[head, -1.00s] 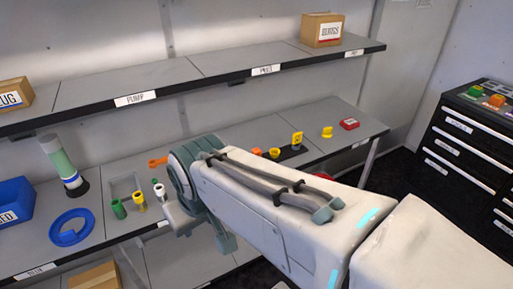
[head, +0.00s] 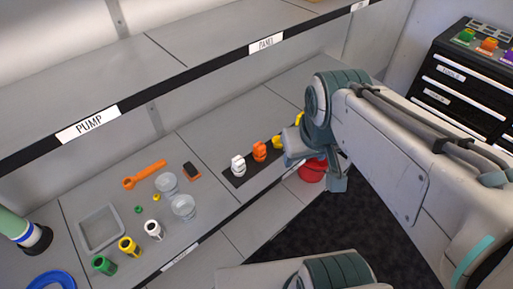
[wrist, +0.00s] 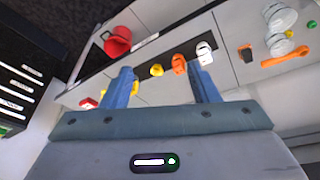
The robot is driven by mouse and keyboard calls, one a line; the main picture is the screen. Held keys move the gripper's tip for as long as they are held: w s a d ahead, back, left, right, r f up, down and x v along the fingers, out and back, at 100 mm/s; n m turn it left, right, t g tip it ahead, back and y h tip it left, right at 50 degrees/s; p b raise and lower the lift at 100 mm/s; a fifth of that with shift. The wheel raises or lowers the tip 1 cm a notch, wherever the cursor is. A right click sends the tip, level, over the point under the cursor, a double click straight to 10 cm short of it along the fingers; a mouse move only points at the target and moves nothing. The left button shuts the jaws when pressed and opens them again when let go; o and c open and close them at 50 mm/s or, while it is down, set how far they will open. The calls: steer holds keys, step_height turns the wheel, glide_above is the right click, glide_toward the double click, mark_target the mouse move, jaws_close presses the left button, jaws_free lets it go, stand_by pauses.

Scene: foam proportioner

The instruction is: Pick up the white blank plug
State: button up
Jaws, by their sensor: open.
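A white plug-like piece (head: 238,165) stands at the left end of a black strip (head: 236,181) on the lower shelf. It also shows in the wrist view (wrist: 205,54), just beyond the right fingertip and apart from it. An orange piece (head: 260,151) and a yellow piece (head: 278,142) stand to its right on the strip. A white hollow cylinder (head: 153,230) stands farther left. My gripper (wrist: 161,82) is open, with nothing between its fingers. In the head view my arm's end is right of the white piece, and the fingers are hard to make out.
Green (head: 104,265) and yellow (head: 129,247) cylinders, a grey tray (head: 100,229), clear cups (head: 183,206) and an orange wrench (head: 144,174) occupy the shelf's left. The upper shelf (head: 205,81) overhangs behind. A red bucket (head: 312,171) is below the shelf.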

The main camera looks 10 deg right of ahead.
steer(key=w+a+f+n+g+h+b, duration=0.15)
steer(key=w+a+f+n+b, duration=0.4)
steer(key=w+n, duration=0.55)
steer(key=n+g+y+b, duration=0.2)
steer(key=n+b, duration=0.3)
steer(key=n, duration=0.8)
glide_above(238, 160)
step_height(238, 160, down, 6)
steer(key=f, duration=0.7)
steer(key=shift+s+d+f, duration=0.1)
steer(key=shift+d, duration=0.2)
steer(key=shift+a+f+b, duration=0.15)
steer(key=shift+f+b, duration=0.05)
steer(key=shift+f, duration=1.15)
steer(key=shift+a+f+b, duration=0.15)
steer(key=shift+f, duration=1.2)
steer(key=c, duration=1.1)
